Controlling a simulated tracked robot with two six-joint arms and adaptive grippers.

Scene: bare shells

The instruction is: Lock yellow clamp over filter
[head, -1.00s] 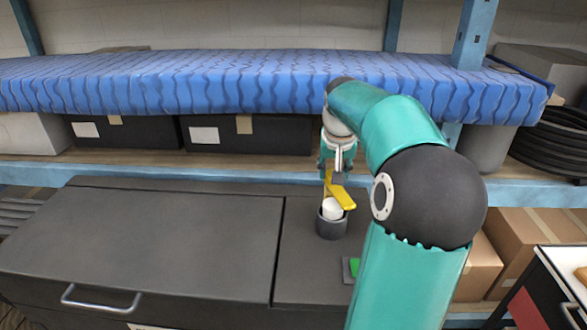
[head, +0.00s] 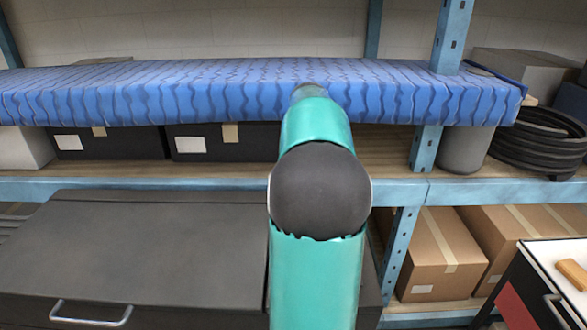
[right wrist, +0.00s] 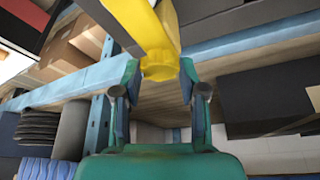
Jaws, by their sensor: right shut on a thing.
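The yellow clamp (right wrist: 160,62) shows in the right wrist view, reaching from the top edge down between the fingers of my right gripper (right wrist: 158,78). The gripper is shut on the clamp's near end, with one finger on each side. In the head view my right arm covers the gripper, the clamp, and the place where the white filter stood in its dark cup. The filter is not visible in either current view, so I cannot tell how the clamp sits against it. My left gripper is not in view.
A dark cabinet (head: 140,245) with a metal handle (head: 90,315) fills the lower left. Behind it stands a blue-framed shelf with a blue patterned board (head: 200,95). Cardboard boxes (head: 440,255), a coil of black hose (head: 545,140) and a white-topped cart (head: 570,258) are at right.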

